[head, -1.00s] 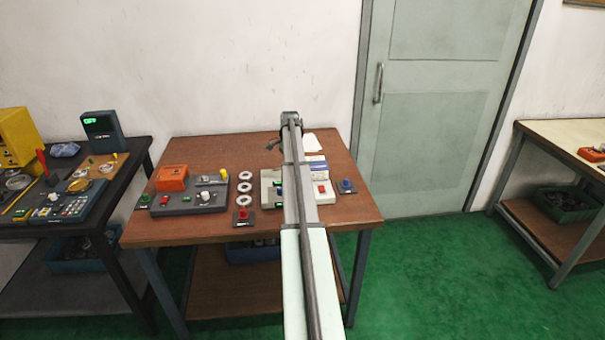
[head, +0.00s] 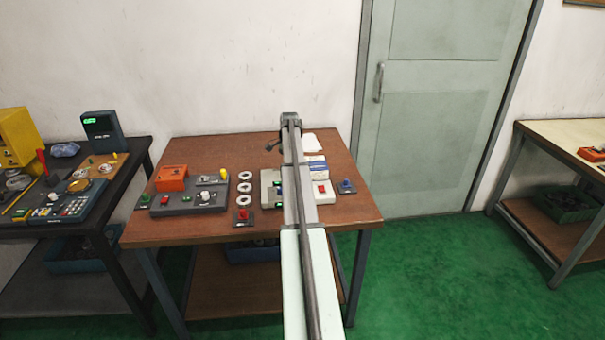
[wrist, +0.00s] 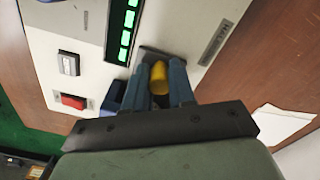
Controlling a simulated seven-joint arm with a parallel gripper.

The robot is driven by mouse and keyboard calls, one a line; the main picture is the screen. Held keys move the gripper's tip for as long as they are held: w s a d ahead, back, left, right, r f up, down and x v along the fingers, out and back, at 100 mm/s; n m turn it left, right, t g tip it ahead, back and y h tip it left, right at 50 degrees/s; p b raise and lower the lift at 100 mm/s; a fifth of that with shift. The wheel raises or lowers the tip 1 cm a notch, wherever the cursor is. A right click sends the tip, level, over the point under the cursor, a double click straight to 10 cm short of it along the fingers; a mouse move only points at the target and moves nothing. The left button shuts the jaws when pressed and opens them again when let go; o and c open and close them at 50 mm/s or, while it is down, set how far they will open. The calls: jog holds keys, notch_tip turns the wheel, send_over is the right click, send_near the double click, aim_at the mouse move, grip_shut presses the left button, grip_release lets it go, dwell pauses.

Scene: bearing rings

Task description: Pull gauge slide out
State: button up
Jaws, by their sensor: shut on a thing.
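The gauge slide's yellow knob (wrist: 158,76) sits between the two blue fingers of my gripper (wrist: 159,88) in the wrist view. The fingers are shut on it from both sides. The knob stands on a dark plate by the edge of a pale instrument panel (wrist: 83,18). The pale instrument (head: 267,190) also shows in the head view, partly behind my arm. My gripper and the held knob are hidden there. How far the slide is out cannot be told.
The panel carries a green-lit display (wrist: 125,30), a white rocker switch (wrist: 69,63) and a red button (wrist: 73,101). A grey unit with an orange box (head: 172,178) and several metal rings (head: 245,188) lie to its left. A blue-button box (head: 346,186) is on the right.

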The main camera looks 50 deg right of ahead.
jog(key=shift+w+a, duration=3.85)
jog(key=shift+w, duration=0.1)
jog(key=shift+w+a, duration=0.2)
jog(key=shift+a, duration=0.05)
jog(key=o, duration=0.6)
jog(key=shift+w, duration=0.1)
jog(key=shift+o, duration=0.6)
jog(key=shift+s+r, duration=0.15)
jog(key=shift+s, duration=0.05)
notch_tip(320, 180, up, 7)
jog(key=shift+d, duration=0.1)
